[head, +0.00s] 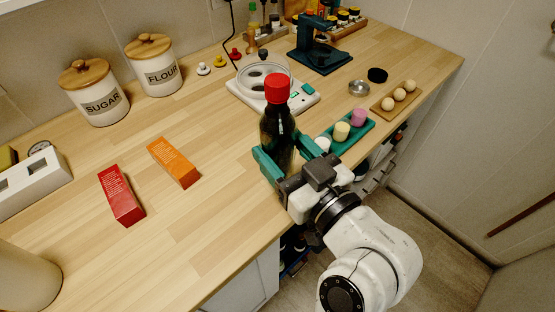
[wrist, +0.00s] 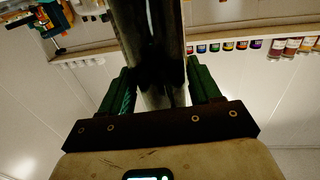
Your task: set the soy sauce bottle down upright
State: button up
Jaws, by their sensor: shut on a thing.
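The soy sauce bottle (head: 278,125) is dark with a red cap and stands close to upright in the head view, near the front edge of the wooden counter (head: 225,210). My gripper (head: 272,165) is shut on the lower part of the bottle, with a green finger on its left side. In the wrist view the dark bottle (wrist: 152,50) runs between the two green fingers of my gripper (wrist: 160,90). The bottle's base is hidden behind the gripper, so I cannot tell whether it touches the counter.
A red box (head: 121,196) and an orange box (head: 173,163) lie left of the bottle. A white scale (head: 300,99) stands behind it, and a green tray (head: 350,143) with small cups is to the right. Bare counter lies between the orange box and the bottle.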

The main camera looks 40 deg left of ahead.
aim_at(278, 151)
jog(key=shift+w+a+f, duration=0.25)
jog(key=shift+a+f, duration=0.3)
jog(key=shift+f, duration=0.1)
jog(key=shift+w+a+f, duration=0.25)
jog(key=shift+a+f, duration=0.3)
jog(key=shift+f, duration=0.05)
notch_tip(278, 151, down, 3)
jog(key=shift+w+a+f, duration=0.1)
jog(key=shift+a+f, duration=0.05)
jog(key=shift+f, duration=0.05)
jog(key=shift+f, duration=0.35)
jog(key=o, duration=1.6)
jog(key=shift+o, duration=0.2)
